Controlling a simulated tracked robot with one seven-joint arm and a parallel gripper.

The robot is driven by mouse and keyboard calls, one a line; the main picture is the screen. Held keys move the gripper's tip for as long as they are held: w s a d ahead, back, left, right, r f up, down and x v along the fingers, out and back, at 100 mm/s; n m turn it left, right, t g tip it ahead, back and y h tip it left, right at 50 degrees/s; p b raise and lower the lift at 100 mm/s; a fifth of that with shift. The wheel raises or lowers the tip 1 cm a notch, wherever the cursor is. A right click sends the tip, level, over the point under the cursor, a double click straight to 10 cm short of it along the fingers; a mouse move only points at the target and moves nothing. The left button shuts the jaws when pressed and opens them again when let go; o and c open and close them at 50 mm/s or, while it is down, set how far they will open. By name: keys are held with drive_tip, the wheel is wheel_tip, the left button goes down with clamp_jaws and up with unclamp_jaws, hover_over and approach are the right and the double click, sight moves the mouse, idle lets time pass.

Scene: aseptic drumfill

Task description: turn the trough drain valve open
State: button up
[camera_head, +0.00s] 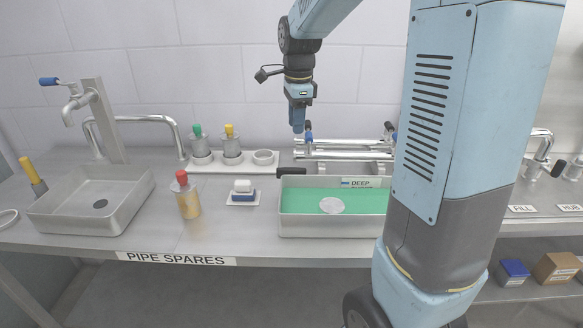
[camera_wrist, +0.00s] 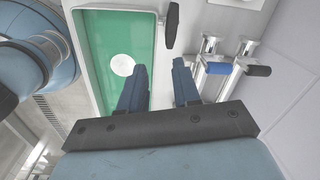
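The trough (camera_head: 330,227) is a grey metal basin with green liquid and a pale round disc in it; a "DEEP" label is at its back. It also shows in the wrist view (camera_wrist: 155,65). A black lever handle (camera_head: 291,171) sits at its back left corner, and shows beside the trough rim in the wrist view (camera_wrist: 171,27). Which handle is the drain valve is not marked. My gripper (camera_head: 298,130) points down above the trough's back left, near the pipes. In the wrist view its two blue fingers (camera_wrist: 160,82) are apart with nothing between them; the black handle lies beyond them.
Two metal pipes (camera_head: 345,156) run behind the trough, with a blue handle (camera_wrist: 218,68) and a black handle (camera_wrist: 257,71). A sink (camera_head: 95,205), a red-capped bottle (camera_head: 187,197) and a rack (camera_head: 217,168) with capped bottles stand left.

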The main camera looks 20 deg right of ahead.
sight(291, 169)
drive_tip(key=w+f+m, duration=0.1)
drive_tip(key=f, duration=0.4)
drive_tip(key=w+f+m, duration=0.1)
drive_tip(key=f, duration=0.5)
drive_tip(key=w+f+m, duration=0.1)
drive_tip(key=f, duration=0.5)
drive_tip(key=shift+w+a+g, duration=0.1)
drive_tip(key=shift+w+g, duration=0.3)
drive_tip(key=shift+c, duration=0.5)
